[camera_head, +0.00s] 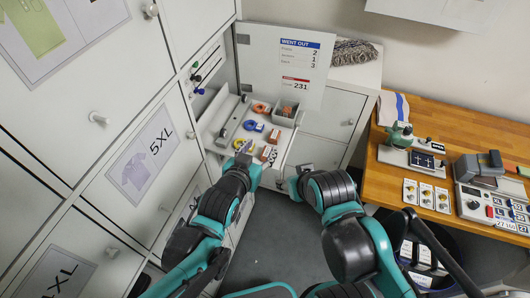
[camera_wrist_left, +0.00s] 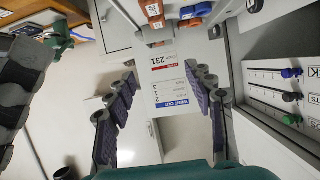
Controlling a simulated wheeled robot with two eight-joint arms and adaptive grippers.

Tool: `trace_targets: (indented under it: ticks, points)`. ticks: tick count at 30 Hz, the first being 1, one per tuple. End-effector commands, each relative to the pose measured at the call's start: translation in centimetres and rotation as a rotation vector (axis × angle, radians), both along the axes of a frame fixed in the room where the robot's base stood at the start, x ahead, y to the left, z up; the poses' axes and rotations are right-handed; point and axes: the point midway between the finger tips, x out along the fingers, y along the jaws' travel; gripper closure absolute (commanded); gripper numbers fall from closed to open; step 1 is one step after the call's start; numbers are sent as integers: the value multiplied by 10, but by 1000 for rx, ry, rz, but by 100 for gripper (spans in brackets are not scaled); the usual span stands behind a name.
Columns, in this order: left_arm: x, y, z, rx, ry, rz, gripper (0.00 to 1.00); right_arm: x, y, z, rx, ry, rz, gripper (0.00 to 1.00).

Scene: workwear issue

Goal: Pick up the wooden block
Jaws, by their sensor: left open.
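An orange-brown block (camera_head: 274,136) lies on the pale shelf (camera_head: 283,147) of the open locker, with a similar block (camera_head: 265,153) nearer to me. Which of them is the wooden block I cannot tell for sure. In the left wrist view an orange-brown block (camera_wrist_left: 153,9) shows at the top edge, beyond the fingertips. My left gripper (camera_head: 244,160) is at the near left edge of the shelf, close to the blocks. In the left wrist view its fingers (camera_wrist_left: 163,82) are spread apart with nothing between them. My right gripper (camera_head: 289,184) is low beside the shelf, and its fingers are unclear.
The open locker door (camera_head: 266,62) bears a sign. White lockers (camera_head: 135,170) stand left. A wooden workbench (camera_head: 387,172) with equipment stands right. Grey floor is clear between.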

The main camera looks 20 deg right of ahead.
Motion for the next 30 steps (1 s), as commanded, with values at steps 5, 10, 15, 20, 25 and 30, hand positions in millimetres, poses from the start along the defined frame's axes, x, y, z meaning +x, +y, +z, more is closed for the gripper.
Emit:
trace_targets:
  ticks: [5, 10, 15, 20, 25, 30]
  points:
    - [0, 0, -18, 0, 0, 0, 47, 0, 0, -18, 0, 0, 0, 51]
    - [0, 0, -40, 0, 0, 0, 47, 0, 0, -40, 0, 0, 0, 51]
    - [0, 0, -65, 0, 0, 0, 47, 0, 0, -65, 0, 0, 0, 51]
    - [0, 0, -85, 0, 0, 0, 47, 0, 0, -85, 0, 0, 0, 51]
    - [7, -5, -92, 0, 0, 0, 47, 0, 0, -91, 0, 0, 0, 51]
    - [22, -14, -98, -1, 1, 0, 47, 0, 0, -95, 0, 0, 0, 51]
